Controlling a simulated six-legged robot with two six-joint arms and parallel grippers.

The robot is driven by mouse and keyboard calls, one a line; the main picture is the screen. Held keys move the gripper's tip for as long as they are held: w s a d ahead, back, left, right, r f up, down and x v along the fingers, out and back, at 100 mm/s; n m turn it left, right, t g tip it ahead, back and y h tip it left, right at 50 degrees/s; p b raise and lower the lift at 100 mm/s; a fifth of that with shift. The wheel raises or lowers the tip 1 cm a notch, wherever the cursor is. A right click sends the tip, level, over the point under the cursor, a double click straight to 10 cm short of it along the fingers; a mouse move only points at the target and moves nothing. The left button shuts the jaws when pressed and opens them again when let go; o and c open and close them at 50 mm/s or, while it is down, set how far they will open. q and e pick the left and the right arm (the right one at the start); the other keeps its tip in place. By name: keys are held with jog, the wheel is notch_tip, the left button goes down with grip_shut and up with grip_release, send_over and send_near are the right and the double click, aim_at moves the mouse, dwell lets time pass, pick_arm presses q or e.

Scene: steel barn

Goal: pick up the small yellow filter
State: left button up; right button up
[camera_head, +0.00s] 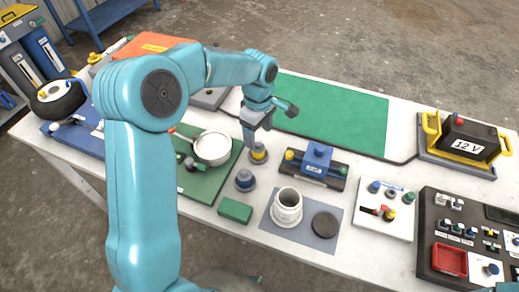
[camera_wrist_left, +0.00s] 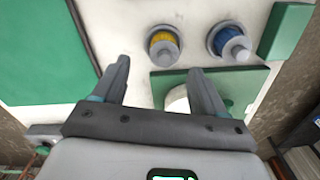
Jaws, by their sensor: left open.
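The small yellow filter (camera_head: 258,152) stands in a grey round holder on the white table, right of the green board with the white bowl. In the left wrist view the yellow filter (camera_wrist_left: 164,41) is beyond the fingertips, roughly centred between them. My left gripper (camera_head: 268,122) is open and empty, above and just behind the yellow filter in the head view; in the left wrist view its two fingers (camera_wrist_left: 161,78) are spread apart. A similar blue filter (camera_head: 244,178) stands close by, also seen in the wrist view (camera_wrist_left: 229,42). My right gripper is not in view.
A green block (camera_head: 235,210) lies in front of the filters. A black tray with a blue block (camera_head: 317,158) is close on the right. A white jar (camera_head: 287,207) stands on a grey mat. A green mat (camera_head: 335,115) lies clear behind.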

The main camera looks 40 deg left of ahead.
aim_at(259, 143)
pick_arm(q)
jog(key=shift+s+f, duration=0.4)
jog(key=shift+s, duration=0.1)
jog(key=f, duration=0.4)
jog(key=shift+w+d+f+p, duration=0.2)
jog(key=shift+w+p, duration=0.1)
jog(key=shift+p, duration=0.1)
jog(key=shift+s+f, duration=0.1)
jog(key=shift+f, duration=0.15)
jog(key=shift+s, duration=0.15)
jog(key=shift+f, duration=0.1)
jog(key=shift+c, duration=0.3)
jog(key=shift+w, duration=0.2)
jog(key=c, duration=1)
jog(key=shift+s, duration=0.1)
jog(key=shift+c, duration=0.4)
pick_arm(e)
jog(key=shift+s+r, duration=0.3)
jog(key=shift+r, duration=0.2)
